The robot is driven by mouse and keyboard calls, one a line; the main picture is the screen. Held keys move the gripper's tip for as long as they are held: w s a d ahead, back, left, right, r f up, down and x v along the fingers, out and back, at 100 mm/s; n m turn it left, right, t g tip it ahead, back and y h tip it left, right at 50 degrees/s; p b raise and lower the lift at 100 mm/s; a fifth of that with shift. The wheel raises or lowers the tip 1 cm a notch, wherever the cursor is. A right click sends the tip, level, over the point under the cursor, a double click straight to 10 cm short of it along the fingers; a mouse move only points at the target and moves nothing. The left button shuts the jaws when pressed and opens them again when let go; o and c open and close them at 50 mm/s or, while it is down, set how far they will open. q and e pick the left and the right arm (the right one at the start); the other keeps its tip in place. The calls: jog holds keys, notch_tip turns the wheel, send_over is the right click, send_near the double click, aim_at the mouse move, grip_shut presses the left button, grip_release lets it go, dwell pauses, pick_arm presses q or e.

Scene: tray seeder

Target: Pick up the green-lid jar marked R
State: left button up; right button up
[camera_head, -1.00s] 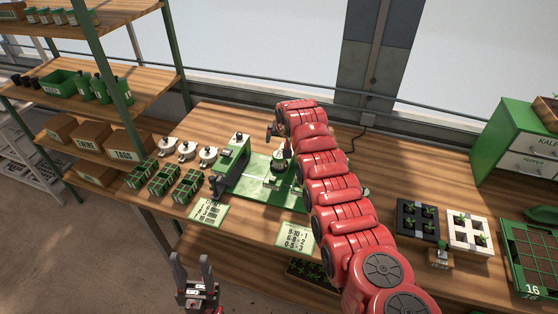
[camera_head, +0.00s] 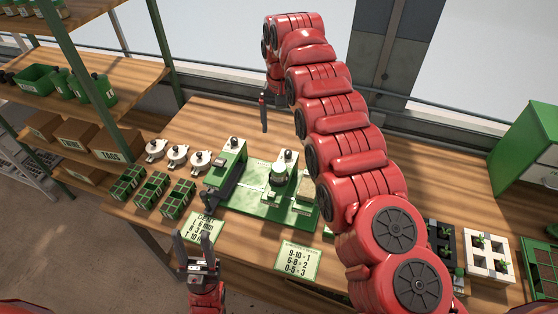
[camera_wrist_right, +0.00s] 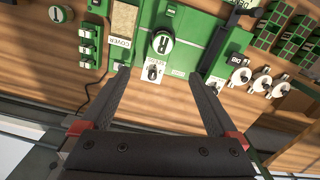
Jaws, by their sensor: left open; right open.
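The green-lid jar marked R (camera_wrist_right: 161,43) stands upright on the green machine base (camera_wrist_right: 185,60) in the right wrist view, with its white letter facing the camera. In the head view the jar (camera_head: 279,173) shows beside my right arm. My right gripper (camera_wrist_right: 160,76) is open and empty, its fingers spread on either side below the jar, apart from it. In the head view the right gripper (camera_head: 265,105) is high beyond the machine, partly hidden by its own arm. My left gripper (camera_head: 194,243) is open and empty near the table's front edge.
A white post with a dark knob (camera_wrist_right: 153,71) stands between the jar and my right gripper. A COVER block (camera_wrist_right: 123,20) and another jar marked T (camera_wrist_right: 60,13) are to the left. White dispensers (camera_head: 178,155) and green seed racks (camera_head: 152,187) stand left of the machine.

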jog(key=b, duration=0.9)
send_over(279, 167)
jog(key=f, duration=0.8)
jog(key=shift+w+d+f, duration=0.1)
jog(key=shift+d+f, duration=0.05)
jog(key=shift+d, duration=0.15)
jog(key=shift+w+p, duration=0.15)
jog(key=shift+p, duration=0.85)
jog(key=f, duration=0.1)
jog(key=f+p, duration=0.1)
jog(key=shift+s+f, duration=0.25)
jog(key=shift+f, duration=0.35)
jog(key=f+p, duration=0.2)
jog(key=f, duration=0.1)
jog(key=f+p, duration=0.1)
jog(key=shift+a+f+p, duration=0.3)
jog(key=shift+f+p, duration=0.1)
jog(key=shift+w+f, duration=0.1)
jog(key=shift+f, duration=0.2)
jog(key=c, duration=1.5)
